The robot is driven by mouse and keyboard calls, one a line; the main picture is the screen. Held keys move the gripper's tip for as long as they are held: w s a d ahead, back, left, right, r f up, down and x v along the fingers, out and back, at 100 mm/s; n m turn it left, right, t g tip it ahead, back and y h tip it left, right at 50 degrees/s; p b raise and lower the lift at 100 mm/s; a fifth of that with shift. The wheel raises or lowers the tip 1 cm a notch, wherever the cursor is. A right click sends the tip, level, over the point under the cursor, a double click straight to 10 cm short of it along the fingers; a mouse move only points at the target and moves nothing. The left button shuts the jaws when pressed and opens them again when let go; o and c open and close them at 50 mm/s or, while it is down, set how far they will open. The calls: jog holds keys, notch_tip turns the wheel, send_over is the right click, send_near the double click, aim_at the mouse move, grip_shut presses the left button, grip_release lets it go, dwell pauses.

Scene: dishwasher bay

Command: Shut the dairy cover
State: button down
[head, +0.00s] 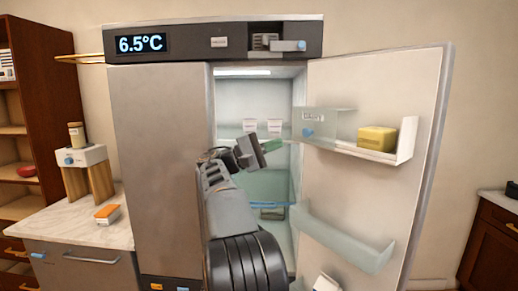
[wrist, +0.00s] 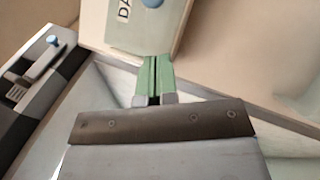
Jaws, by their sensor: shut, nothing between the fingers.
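The dairy cover (head: 340,122) is a clear, greenish panel with a "DAIRY" label and a blue knob (head: 308,131). It stands at the left part of the upper shelf on the open fridge door; the right part of that shelf is uncovered. In the wrist view the cover (wrist: 140,38) is at the top, with part of its label and knob cut off by the frame. My gripper (head: 281,144) has green fingers, shut and empty, just left of and below the knob. In the wrist view the fingertips (wrist: 154,58) overlap the cover's lower edge; I cannot tell if they touch.
A yellow block (head: 377,139) sits on the right part of the door shelf (head: 405,147). A lower door bin (head: 345,240) is below. The open fridge door (head: 385,85) stands to the right, and fridge shelves with small containers (head: 250,126) are behind my gripper.

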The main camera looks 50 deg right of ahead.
aim_at(321, 125)
jog(key=s, duration=0.1)
jog(key=s+r, duration=0.1)
jog(key=s, duration=0.1)
jog(key=s+d+r, duration=0.1)
jog(key=shift+s+r+p, duration=0.15)
jog(key=shift+s+p, duration=0.2)
jog(key=shift+p, duration=0.05)
